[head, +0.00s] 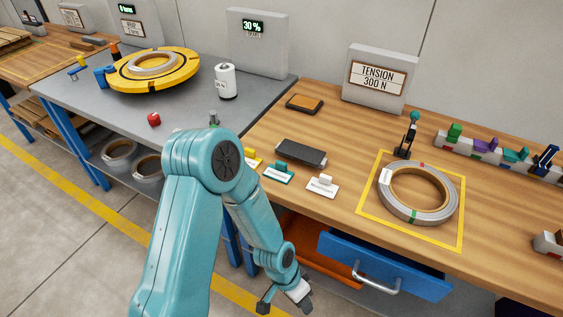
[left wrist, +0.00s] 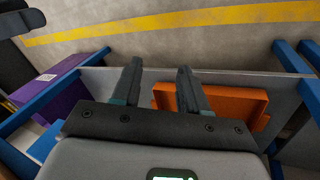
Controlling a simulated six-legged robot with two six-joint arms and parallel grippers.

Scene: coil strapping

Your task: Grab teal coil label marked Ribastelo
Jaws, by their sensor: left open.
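A teal label (head: 278,172) with a raised teal grip lies on the wooden bench, between a yellow label (head: 254,161) and a white label (head: 323,185). Its lettering is too small to read. My left gripper (head: 285,302) is low in front of the bench, below its top and well apart from the labels. In the left wrist view, its two fingers (left wrist: 160,78) are spread with nothing between them. The labels do not show in that view. My right gripper is not in view.
A blue drawer (head: 385,265) stands out from the bench front, right of my left gripper. A dark flat device (head: 301,152) lies behind the labels. A strapped coil (head: 418,192) lies to the right. An orange bin (left wrist: 225,103) and a purple bin (left wrist: 72,102) sit below.

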